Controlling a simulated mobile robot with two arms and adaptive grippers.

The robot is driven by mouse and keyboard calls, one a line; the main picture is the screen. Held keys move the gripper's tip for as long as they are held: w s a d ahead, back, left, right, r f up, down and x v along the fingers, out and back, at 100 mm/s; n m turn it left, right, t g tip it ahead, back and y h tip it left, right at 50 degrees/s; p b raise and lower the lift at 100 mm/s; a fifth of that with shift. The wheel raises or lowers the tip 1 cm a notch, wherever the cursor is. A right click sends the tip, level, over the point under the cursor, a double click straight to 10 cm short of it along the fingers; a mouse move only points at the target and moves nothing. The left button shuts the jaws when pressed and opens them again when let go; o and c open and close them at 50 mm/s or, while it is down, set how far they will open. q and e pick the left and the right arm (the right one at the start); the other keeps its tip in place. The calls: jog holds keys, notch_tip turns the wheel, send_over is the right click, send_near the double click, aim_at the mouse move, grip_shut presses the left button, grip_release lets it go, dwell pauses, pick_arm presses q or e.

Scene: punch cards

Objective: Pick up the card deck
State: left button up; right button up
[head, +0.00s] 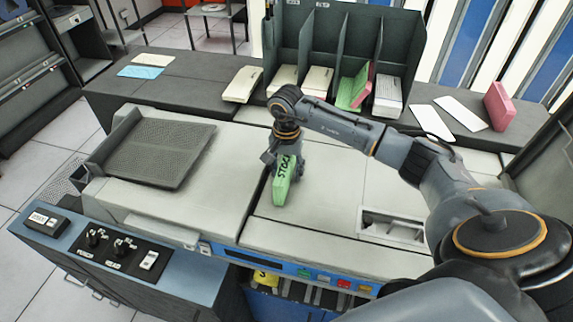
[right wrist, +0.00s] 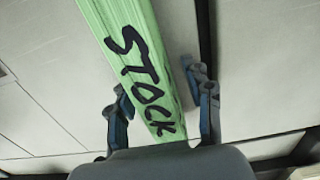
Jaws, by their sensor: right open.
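The green card deck (head: 281,191), marked STOCK, is on the pale machine top near the centre of the head view. In the right wrist view the deck (right wrist: 128,50) runs down from the top edge to between the fingers. My right gripper (head: 285,165) is at the deck's far end. In the wrist view its fingers (right wrist: 160,98) are open, one on each side of the deck; the right finger shows a gap and the left finger lies close to the deck's edge. My left gripper is out of view.
A dark mesh tray (head: 160,150) is left of the deck. Behind stands a grey divided rack (head: 345,35) with several card stacks. Coloured buttons (head: 323,278) line the machine's front. Bare top lies right of the deck.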

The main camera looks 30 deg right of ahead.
jog(key=shift+c, duration=0.4)
grip_shut()
jog(key=shift+r, duration=0.1)
